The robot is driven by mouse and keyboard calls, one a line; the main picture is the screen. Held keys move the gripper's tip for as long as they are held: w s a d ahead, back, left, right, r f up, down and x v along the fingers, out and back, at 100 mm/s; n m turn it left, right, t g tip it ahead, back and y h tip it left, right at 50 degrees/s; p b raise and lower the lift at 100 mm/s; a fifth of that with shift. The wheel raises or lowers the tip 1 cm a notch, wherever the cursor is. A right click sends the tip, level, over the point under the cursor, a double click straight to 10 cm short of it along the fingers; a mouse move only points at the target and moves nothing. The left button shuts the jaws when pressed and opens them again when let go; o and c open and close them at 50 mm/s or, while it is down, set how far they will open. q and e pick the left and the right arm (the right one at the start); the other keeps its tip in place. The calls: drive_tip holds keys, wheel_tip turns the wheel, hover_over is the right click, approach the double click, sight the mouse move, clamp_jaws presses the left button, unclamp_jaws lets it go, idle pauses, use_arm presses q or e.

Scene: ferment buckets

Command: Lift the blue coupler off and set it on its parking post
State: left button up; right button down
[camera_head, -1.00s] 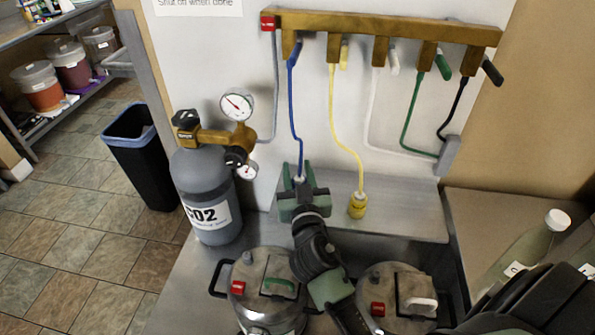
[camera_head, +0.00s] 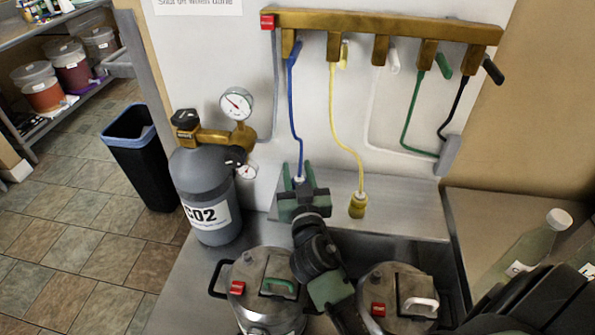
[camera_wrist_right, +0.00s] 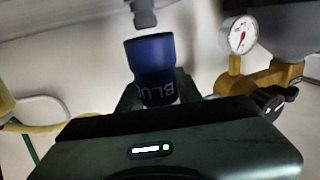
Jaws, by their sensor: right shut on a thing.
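The blue coupler (camera_wrist_right: 152,69) is a short dark blue cylinder with "BLUE" lettering, seen upside down in the wrist view. My right gripper (camera_head: 302,187) is shut on it and largely hides it in the head view. In the wrist view, the gripper's dark green body (camera_wrist_right: 165,145) fills the lower part. A grey fitting (camera_wrist_right: 143,14) faces the coupler's free end, apparently with a small gap. The blue hose (camera_head: 293,115) runs from the brass manifold down to the gripper. The parking post cannot be made out surely. My left gripper is not in view.
The yellow coupler (camera_head: 358,206) stands right of my gripper on the steel ledge (camera_head: 410,215). The CO2 cylinder (camera_head: 203,190) with its gauges is close on the left. Two lidded steel vessels (camera_head: 268,275) (camera_head: 398,290) stand in front. The brass manifold (camera_head: 385,27) is above.

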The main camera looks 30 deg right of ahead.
drive_tip(key=shift+s+f+b, duration=0.1)
drive_tip(key=shift+f+b, duration=0.3)
drive_tip(key=shift+b, duration=0.05)
